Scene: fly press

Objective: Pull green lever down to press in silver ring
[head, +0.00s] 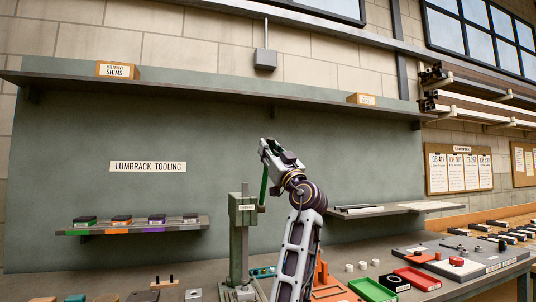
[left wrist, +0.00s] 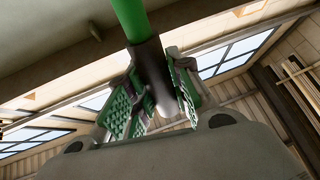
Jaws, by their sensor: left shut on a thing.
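The fly press (head: 241,225) is a grey-green column standing on the bench near the middle of the head view. Its green lever (head: 264,186) rises steeply on the right side of the press head. My left gripper (head: 268,150) is at the upper end of the lever, shut on it. In the left wrist view the green lever (left wrist: 130,18) comes in from the top, and its dark end part (left wrist: 150,68) lies between the green-padded fingers (left wrist: 150,97). The silver ring cannot be made out; my left arm hides part of the bench. My right gripper is not in view.
A shelf (head: 210,92) runs across the wall above the gripper. A small shelf with coloured blocks (head: 135,227) is at the left. Green (head: 372,290) and red (head: 417,279) trays lie on the bench at the right, near several white cylinders.

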